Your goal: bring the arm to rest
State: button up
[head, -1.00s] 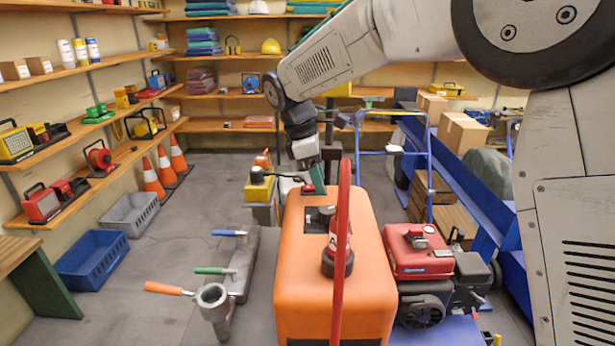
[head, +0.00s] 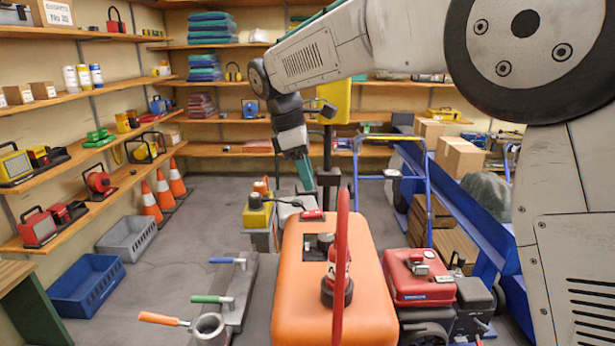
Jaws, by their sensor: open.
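My arm reaches from the right side across the upper middle of the head view. My gripper (head: 305,184) hangs down at its end, with teal fingers, just above and behind the far end of the orange machine (head: 310,285). Its jaws are open, and I see nothing between them. A small red part (head: 312,215) on the machine's far top edge lies below the fingertips, with a visible gap.
A red upright bar (head: 341,250) rises in front of the orange machine. A yellow-topped unit (head: 258,214) stands left of my gripper. A blue cart frame (head: 392,185) and a red engine (head: 418,277) are at right.

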jog(key=shift+a+f+m, duration=0.1)
jog(key=shift+f+m, duration=0.1)
jog(key=shift+m, duration=0.3)
jog(key=s+f+m, duration=0.1)
jog(key=s+d+f+m, duration=0.1)
jog(key=s+f, duration=0.1)
jog(key=shift+d+g, duration=0.2)
jog(key=shift+g, duration=0.1)
jog(key=s+d+m, duration=0.2)
jog(key=s+d, duration=0.2)
jog(key=s+d+m+y, duration=0.1)
jog(key=s+d+m, duration=0.2)
jog(key=s+d, duration=0.1)
jog(key=s+d+m+y, duration=0.1)
jog(key=s+d+m, duration=0.1)
jog(key=s+d, duration=0.2)
jog(key=shift+s+d+r, duration=0.2)
jog(key=shift+s+r, duration=0.05)
jog(key=shift+s, duration=0.45)
jog(key=s+d+f+m+t, duration=0.1)
jog(key=s+d+m, duration=0.2)
jog(key=s+d, duration=0.3)
jog(key=s+d+f+m+t+y, duration=0.1)
jog(key=s+d+m, duration=0.3)
jog(key=s, duration=0.8)
jog(key=shift+s+d+f+m, duration=0.3)
jog(key=shift+s+d, duration=0.1)
jog(key=shift+d, duration=0.45)
